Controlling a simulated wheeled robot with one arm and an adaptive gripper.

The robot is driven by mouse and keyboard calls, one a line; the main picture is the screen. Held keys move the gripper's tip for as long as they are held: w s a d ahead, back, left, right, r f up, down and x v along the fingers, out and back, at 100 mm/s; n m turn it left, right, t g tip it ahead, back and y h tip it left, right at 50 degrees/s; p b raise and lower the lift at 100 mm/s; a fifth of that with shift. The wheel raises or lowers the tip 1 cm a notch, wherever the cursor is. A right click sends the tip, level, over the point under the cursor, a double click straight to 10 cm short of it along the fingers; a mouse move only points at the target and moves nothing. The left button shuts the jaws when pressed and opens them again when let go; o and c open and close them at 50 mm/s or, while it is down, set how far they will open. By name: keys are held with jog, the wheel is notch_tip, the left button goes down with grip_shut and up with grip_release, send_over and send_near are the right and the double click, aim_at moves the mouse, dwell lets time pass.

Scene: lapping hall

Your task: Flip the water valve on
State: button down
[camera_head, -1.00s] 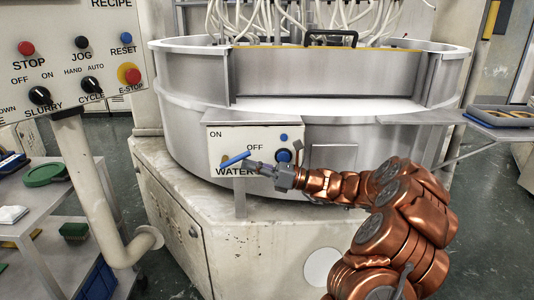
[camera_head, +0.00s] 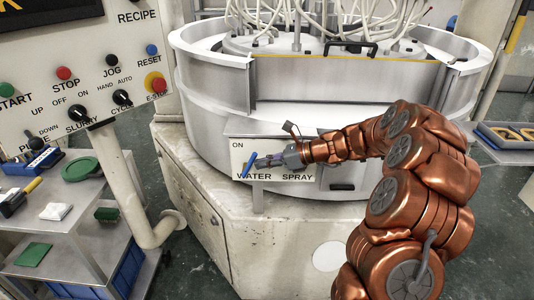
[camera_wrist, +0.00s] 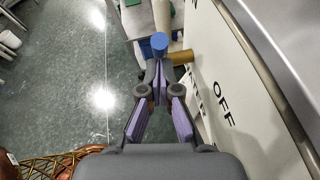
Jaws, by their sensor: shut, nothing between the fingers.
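The water valve's blue lever (camera_head: 249,163) is on the white panel (camera_head: 240,170) at the front of the machine, under the ON label and above the WATER label. It slants steeply, its upper end leaning right. My gripper (camera_head: 258,164) is shut and empty, its tips close to the lever's right side; I cannot tell whether they touch. In the wrist view the blue lever (camera_wrist: 159,43) shows end-on just beyond the fingertips (camera_wrist: 155,68), beside a brass-coloured valve part (camera_wrist: 181,57). The OFF label (camera_wrist: 222,104) is to the right there; in the head view my gripper hides it.
A control panel (camera_head: 83,60) with buttons and knobs stands at left, above a pale post (camera_head: 115,180). A cart with tools and brushes (camera_head: 85,195) is at lower left. The round metal basin (camera_head: 310,110) rises behind the valve panel. A tray (camera_head: 510,135) is at right.

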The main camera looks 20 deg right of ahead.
jog(key=a+r+h+p, duration=0.1)
jog(key=p, duration=0.2)
jog(key=w+a+r+g+h+p, duration=0.1)
jog(key=h+p, duration=0.1)
jog(key=p, duration=0.2)
jog(key=shift+a+g, duration=0.15)
jog(key=shift+g, duration=0.15)
jog(key=shift+a+r, duration=0.1)
jog(key=shift+a, duration=0.05)
dwell(0.3)
jog(key=b, duration=0.1)
send_near(254, 157)
jog(key=s+d, duration=0.2)
jog(key=d, duration=0.1)
jog(key=shift+a+r, duration=0.15)
jog(key=shift+r, duration=0.2)
dwell(0.3)
